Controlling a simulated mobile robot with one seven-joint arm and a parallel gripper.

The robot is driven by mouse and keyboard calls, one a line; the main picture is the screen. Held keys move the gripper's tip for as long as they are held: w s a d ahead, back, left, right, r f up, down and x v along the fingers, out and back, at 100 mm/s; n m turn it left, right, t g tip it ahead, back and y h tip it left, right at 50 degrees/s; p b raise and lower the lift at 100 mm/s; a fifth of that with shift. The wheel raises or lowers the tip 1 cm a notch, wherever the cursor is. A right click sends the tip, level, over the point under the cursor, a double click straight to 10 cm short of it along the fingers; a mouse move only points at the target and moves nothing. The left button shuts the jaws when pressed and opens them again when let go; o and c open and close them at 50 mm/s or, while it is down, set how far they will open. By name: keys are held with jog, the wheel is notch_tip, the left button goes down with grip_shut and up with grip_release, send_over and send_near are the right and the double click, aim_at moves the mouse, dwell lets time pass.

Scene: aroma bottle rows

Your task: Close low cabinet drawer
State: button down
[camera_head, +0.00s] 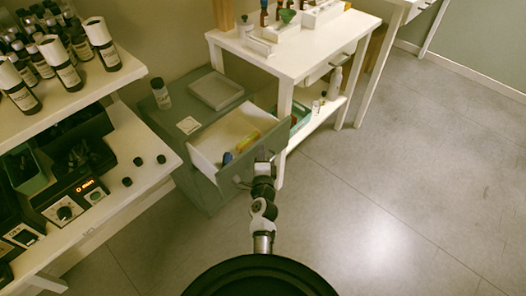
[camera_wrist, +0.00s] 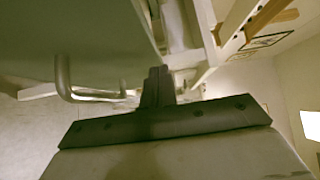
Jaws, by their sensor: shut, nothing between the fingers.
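The low grey-green cabinet (camera_head: 178,105) stands between the left shelf and the white table. Its drawer stands pulled out, with a white inside (camera_head: 212,146) holding a yellow item (camera_head: 248,141) and a blue item (camera_head: 228,158). The drawer front (camera_head: 276,141) faces my arm and also fills the upper left of the wrist view (camera_wrist: 75,35). Its metal bar handle (camera_wrist: 64,80) is beside my gripper, not between the fingers. My gripper (camera_head: 263,157) is shut and empty at the drawer front; its fingers (camera_wrist: 158,75) are together. I cannot tell whether they touch the front.
A bottle (camera_head: 161,94), a pale tray (camera_head: 216,90) and a white card (camera_head: 189,125) are on the cabinet top. The left shelf (camera_head: 140,150) carries bottles and a heater (camera_head: 68,208). The white table (camera_head: 290,62) stands close behind the drawer. Floor at right is clear.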

jog(key=shift+w+a, duration=0.2)
jog(key=shift+w, duration=0.1)
